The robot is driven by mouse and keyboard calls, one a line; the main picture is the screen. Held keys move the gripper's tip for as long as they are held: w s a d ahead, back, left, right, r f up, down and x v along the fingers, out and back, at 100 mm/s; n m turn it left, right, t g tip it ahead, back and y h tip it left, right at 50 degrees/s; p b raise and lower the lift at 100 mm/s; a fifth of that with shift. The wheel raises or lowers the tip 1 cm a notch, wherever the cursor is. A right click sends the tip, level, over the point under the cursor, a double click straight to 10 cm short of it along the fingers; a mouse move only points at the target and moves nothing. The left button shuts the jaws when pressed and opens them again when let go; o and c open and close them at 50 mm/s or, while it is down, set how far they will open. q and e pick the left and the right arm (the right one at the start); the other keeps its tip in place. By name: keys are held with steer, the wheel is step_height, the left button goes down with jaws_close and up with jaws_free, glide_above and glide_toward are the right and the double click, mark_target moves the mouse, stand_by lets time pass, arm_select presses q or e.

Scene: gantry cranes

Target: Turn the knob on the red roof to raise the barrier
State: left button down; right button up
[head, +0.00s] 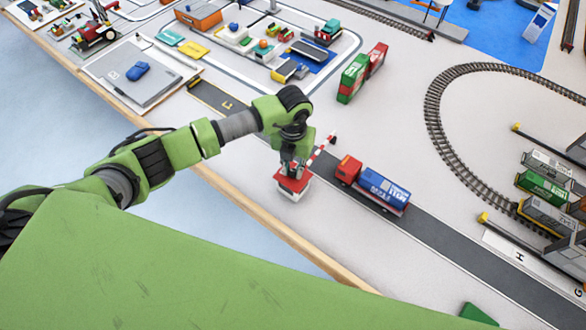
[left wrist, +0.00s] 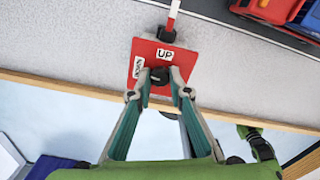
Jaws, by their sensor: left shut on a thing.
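The small hut with the red roof (head: 292,183) stands by the road near the table's front edge. In the left wrist view its red roof (left wrist: 147,54) carries an "UP" label, a "DOWN" label and a black knob (left wrist: 160,75). My left gripper (left wrist: 160,90) points at the roof from above, its fingertips shut on the knob. In the head view my left gripper (head: 294,168) covers part of the roof. The red-and-white barrier (head: 321,151) reaches from beside the hut out across the road. Its post end (left wrist: 167,34) shows beside the roof. My right gripper is not in view.
A red truck with a blue load (head: 372,185) stands on the grey road (head: 450,252), just right of the barrier. Red and green containers (head: 361,73) stand behind. Railway track (head: 437,125) curves at right. The table's wooden edge (head: 262,224) runs close to the hut.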

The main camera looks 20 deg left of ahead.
arm_select(q)
steer(key=m+b, duration=0.7)
steer(key=b, duration=0.1)
steer(key=m+b, duration=0.6)
steer(key=b, duration=0.2)
steer(key=shift+f+m, duration=0.2)
steer(key=shift+m, duration=0.2)
steer(key=shift+r+m+b, duration=0.25)
steer(key=shift+m+b, duration=1.35)
steer(key=shift+b, duration=0.25)
steer(key=c, duration=1.9)
jaws_free()
